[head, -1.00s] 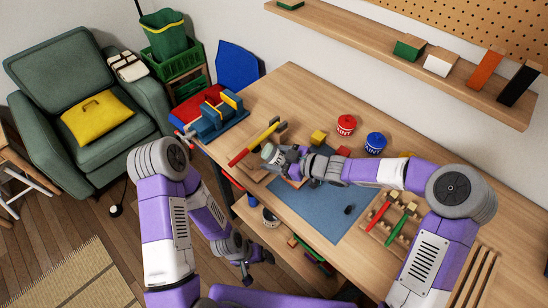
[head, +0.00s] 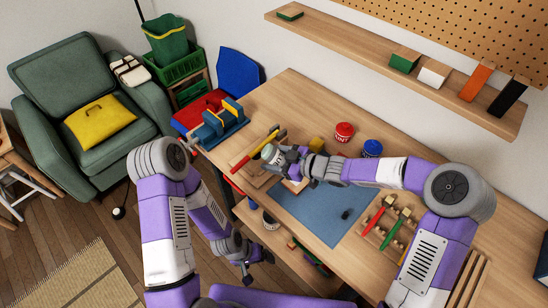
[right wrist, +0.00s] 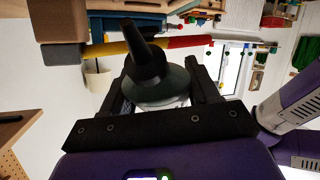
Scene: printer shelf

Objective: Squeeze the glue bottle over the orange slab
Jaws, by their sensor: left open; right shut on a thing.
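The glue bottle (head: 269,153), pale with a dark green top, is held in my right gripper (head: 283,157) over the left part of the workbench. In the right wrist view its black nozzle and dark green shoulder (right wrist: 160,83) show between the fingers, and the body is mostly hidden. My right gripper (right wrist: 160,100) is shut on the bottle. An orange slab (head: 476,83) leans on the wall shelf; whether another lies under my right gripper I cannot tell. My left gripper (head: 257,260) is open and empty, low in front of the bench.
A blue mat (head: 318,215) lies on the workbench. Red (head: 344,132) and blue (head: 372,149) paint cans stand behind my right forearm. A red-and-yellow-handled tool (head: 257,149) and a blue vise-like block (head: 220,125) are at the left. A wooden rack (head: 388,222) holds red and green tools.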

